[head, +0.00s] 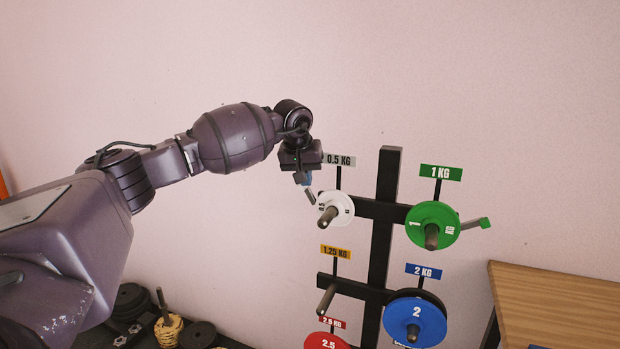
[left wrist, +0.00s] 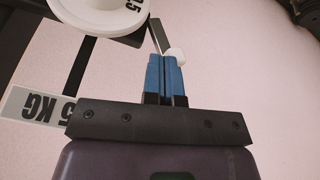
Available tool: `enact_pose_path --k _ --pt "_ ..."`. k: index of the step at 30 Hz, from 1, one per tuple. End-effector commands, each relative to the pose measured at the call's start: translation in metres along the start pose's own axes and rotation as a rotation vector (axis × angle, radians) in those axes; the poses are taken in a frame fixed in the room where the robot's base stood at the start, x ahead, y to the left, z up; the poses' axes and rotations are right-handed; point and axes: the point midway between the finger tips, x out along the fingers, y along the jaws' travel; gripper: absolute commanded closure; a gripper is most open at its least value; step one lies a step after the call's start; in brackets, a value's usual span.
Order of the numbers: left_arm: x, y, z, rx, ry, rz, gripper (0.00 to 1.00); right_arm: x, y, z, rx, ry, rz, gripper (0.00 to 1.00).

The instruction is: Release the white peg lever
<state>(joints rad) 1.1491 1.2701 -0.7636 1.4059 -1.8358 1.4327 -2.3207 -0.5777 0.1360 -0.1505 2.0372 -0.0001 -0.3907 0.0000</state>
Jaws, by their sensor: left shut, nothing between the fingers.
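The white peg lever (left wrist: 175,54) shows in the left wrist view as a thin dark rod with a white end, just beyond my fingertips. In the head view the lever (head: 310,197) is a small bar left of the white plate. The white plate (head: 345,207) hangs on the upper left peg under the 0.5 KG sign. My left gripper (left wrist: 166,58) has blue fingers shut together with nothing between them. Its tips are right at the white end; I cannot tell if they touch it. In the head view the left gripper (head: 303,179) is above the lever. My right gripper is not in view.
The black rack (head: 387,180) also bears a green plate (head: 446,217) with its lever sticking out right, a blue plate (head: 428,312) and a red plate (head: 318,342). The 1.25 KG peg (head: 326,299) is bare. A wooden table (head: 560,300) stands at right. Weights lie at lower left.

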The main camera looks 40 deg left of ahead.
Motion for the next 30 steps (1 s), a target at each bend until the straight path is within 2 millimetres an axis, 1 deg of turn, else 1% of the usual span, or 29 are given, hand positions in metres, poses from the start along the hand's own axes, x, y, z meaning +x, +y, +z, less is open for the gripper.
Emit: enact_pose_path --k 1,6,12,15,19,23,30 --pt "0.004 -0.004 0.0 -0.02 -0.012 0.039 1.0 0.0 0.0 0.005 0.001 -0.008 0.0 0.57" --pt "0.009 -0.015 0.0 -0.078 -0.045 0.177 1.0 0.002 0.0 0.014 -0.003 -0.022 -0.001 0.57" --pt "0.013 -0.026 -0.001 -0.135 -0.077 0.314 1.0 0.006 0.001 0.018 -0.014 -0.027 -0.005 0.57" --pt "0.007 -0.023 -0.002 -0.128 -0.071 0.31 1.0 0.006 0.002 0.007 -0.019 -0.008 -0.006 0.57" --pt "0.007 -0.022 -0.002 -0.127 -0.07 0.309 1.0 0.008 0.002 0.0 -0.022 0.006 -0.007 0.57" --pt "0.008 -0.021 -0.001 -0.126 -0.07 0.308 1.0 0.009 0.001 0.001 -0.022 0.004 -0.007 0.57" --pt "0.013 -0.013 0.002 -0.126 -0.071 0.308 1.0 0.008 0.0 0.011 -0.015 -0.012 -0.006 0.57"
